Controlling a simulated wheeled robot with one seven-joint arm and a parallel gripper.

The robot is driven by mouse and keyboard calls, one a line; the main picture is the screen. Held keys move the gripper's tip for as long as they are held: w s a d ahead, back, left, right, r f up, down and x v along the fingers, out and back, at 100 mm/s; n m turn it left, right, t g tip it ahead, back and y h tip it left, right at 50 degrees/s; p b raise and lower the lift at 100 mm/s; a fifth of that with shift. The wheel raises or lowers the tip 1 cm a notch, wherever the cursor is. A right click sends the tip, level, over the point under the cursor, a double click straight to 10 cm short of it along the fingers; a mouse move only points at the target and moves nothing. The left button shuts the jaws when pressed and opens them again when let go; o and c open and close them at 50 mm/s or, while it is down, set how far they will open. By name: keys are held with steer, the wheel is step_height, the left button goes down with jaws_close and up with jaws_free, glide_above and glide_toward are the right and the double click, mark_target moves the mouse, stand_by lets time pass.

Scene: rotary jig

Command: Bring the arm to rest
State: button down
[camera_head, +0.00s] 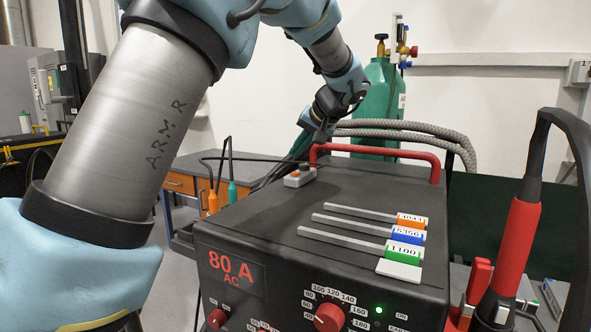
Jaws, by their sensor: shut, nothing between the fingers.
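A green gas cylinder (385,110) stands behind. A red-handled torch (515,245) stands at right.

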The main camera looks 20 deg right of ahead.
steer(key=shift+r+p, duration=0.5)
steer(key=shift+r, duration=0.7)
